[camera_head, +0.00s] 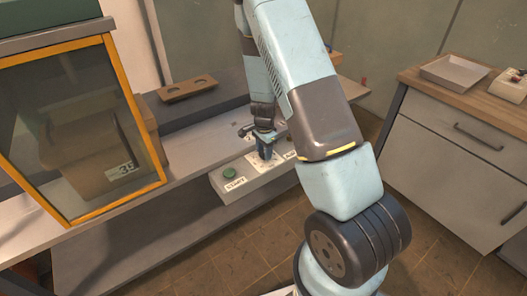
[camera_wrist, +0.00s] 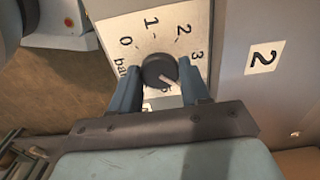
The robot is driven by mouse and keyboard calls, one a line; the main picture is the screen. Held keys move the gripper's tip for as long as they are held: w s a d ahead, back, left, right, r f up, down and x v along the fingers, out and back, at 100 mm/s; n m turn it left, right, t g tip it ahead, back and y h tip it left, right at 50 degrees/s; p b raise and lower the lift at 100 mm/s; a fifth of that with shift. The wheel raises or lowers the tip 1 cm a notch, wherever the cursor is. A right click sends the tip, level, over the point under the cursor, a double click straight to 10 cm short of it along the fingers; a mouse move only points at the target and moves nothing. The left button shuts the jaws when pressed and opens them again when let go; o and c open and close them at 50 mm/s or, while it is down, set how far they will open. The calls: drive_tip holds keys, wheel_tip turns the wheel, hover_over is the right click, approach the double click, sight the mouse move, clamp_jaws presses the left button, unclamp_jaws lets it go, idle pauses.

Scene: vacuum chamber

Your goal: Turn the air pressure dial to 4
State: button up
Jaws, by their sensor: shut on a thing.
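The air pressure dial (camera_wrist: 156,72) is a dark round knob on a white scale plate (camera_wrist: 138,32). In the wrist view the printed 0, 1, 2 and 3 show, with a "bar" label partly visible at the left. A light pointer line on the knob points to the lower right, past the 3. The 4 is not visible there; my right finger covers part of that area. A mark below the knob is partly hidden. My gripper (camera_wrist: 160,67) is shut on the dial, one finger on each side. In the head view my gripper (camera_head: 265,151) reaches down to the control box (camera_head: 250,186).
A green button (camera_head: 229,173) sits on the control box, left of my gripper. A plate marked 2 (camera_wrist: 263,57) is right of the dial. A yellow-framed glass case (camera_head: 121,120) with a cardboard box stands at the left. A drawer cabinet (camera_head: 455,140) stands at the right.

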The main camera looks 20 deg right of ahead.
drive_tip(key=o, duration=1)
drive_tip(key=shift+s, duration=0.1)
drive_tip(key=shift+o, duration=0.2)
wheel_tip(320, 180, up, 14)
drive_tip(key=shift+f, duration=0.15)
drive_tip(key=s+a+r+n+t+y, duration=0.1)
drive_tip(key=s+r+n, duration=0.4)
drive_tip(key=r, duration=0.5)
drive_tip(key=s+r+n+t+y, duration=0.1)
drive_tip(key=s+r+n, duration=0.1)
drive_tip(key=s+r, duration=0.6)
drive_tip(key=s+r+n+t+h, duration=0.2)
drive_tip(key=s+r+n, duration=0.5)
drive_tip(key=s+r, duration=0.5)
drive_tip(key=s+t, duration=0.1)
drive_tip(key=s, duration=0.2)
drive_tip(key=shift+s+d+t, duration=0.2)
drive_tip(key=shift+d+t, duration=0.1)
drive_tip(key=shift+d, duration=0.05)
